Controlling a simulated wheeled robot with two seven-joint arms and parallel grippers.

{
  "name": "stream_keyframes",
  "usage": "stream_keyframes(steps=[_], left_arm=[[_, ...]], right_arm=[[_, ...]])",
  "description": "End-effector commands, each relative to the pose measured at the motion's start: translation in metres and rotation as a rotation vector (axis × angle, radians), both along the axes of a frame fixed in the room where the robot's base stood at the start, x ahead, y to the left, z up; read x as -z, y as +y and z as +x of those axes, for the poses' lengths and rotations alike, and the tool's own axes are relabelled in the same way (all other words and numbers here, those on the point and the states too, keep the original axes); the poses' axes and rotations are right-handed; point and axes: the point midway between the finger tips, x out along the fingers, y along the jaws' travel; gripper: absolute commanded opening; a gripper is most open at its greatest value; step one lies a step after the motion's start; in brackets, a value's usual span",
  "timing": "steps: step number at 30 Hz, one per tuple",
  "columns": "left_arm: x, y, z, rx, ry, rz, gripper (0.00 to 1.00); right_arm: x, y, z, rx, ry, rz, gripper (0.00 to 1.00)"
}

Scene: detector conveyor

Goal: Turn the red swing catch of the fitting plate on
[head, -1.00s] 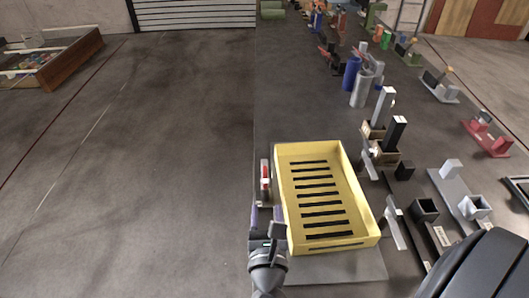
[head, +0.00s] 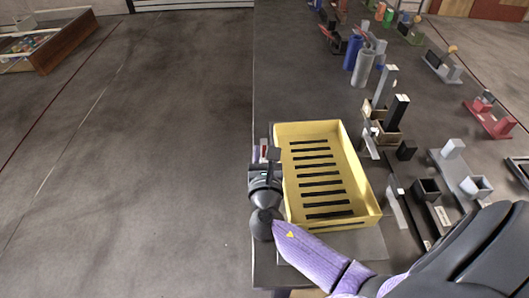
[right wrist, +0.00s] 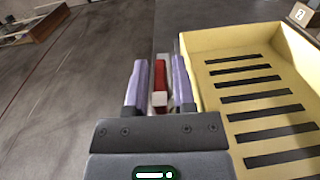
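The red swing catch (right wrist: 160,76) lies between the two purple fingers of my right gripper (right wrist: 158,80) in the right wrist view. Gaps show on both sides of it, so the gripper is open and not closed on it. A pale block (right wrist: 159,99) sits at the catch's near end. In the head view only a little of the red catch (head: 264,151) shows at the left side of the yellow tray, mostly hidden by my right gripper (head: 262,153). The fitting plate is largely hidden. My left gripper is out of view.
The slotted yellow tray (head: 369,205) stands close to the right of the gripper; its wall (right wrist: 190,70) is beside the right finger. Grey and black fixtures (head: 427,190) crowd the table to the right. Open floor (head: 150,150) lies to the left.

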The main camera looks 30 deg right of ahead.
Motion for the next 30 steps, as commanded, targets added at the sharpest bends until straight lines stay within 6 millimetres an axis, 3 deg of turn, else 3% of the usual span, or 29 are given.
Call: stream_keyframes(steps=[1,4,30], left_arm=[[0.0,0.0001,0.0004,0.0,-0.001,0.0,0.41],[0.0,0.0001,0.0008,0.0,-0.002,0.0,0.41],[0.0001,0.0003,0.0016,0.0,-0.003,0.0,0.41]], right_arm=[[0.0,0.0001,-0.0001,0.0,0.0,0.0,0.2],[0.0001,0.0001,-0.0002,0.0,0.0,0.0,0.0],[0.0004,0.0003,-0.0004,0.0,0.001,0.001,0.0]])
